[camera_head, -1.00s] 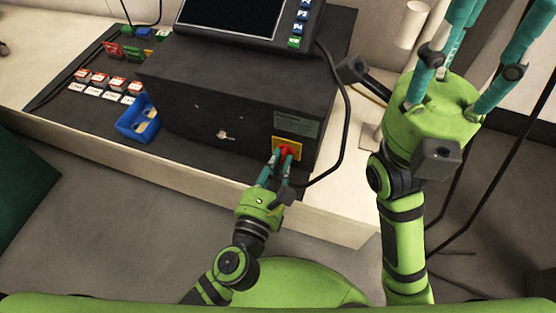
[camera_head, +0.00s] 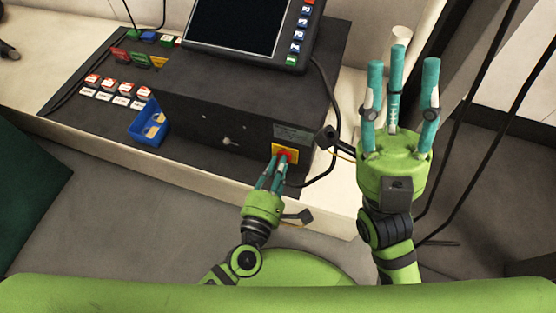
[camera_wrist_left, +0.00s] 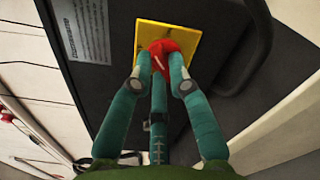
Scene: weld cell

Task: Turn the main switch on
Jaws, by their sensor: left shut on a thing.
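The main switch is a red knob (camera_head: 284,156) on a yellow plate (camera_head: 291,149), on the front of the dark control box (camera_head: 215,130) near its right end. It also shows in the left wrist view as a red knob (camera_wrist_left: 171,50) on the yellow plate (camera_wrist_left: 185,32). My left gripper (camera_head: 278,163) is shut on the red knob, its teal fingers around it and hiding part of it. The knob's exact turn angle is hard to tell. My right gripper (camera_head: 401,72) is raised to the right of the box, fingers spread and pointing up, with nothing between them.
A screen panel (camera_head: 237,22) with side buttons stands on the box. A blue bin (camera_head: 149,124) and several red and white blocks (camera_head: 118,88) lie to its left. A key (camera_head: 231,141) sits in the box front. A black cable (camera_head: 336,100) hangs right of the box.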

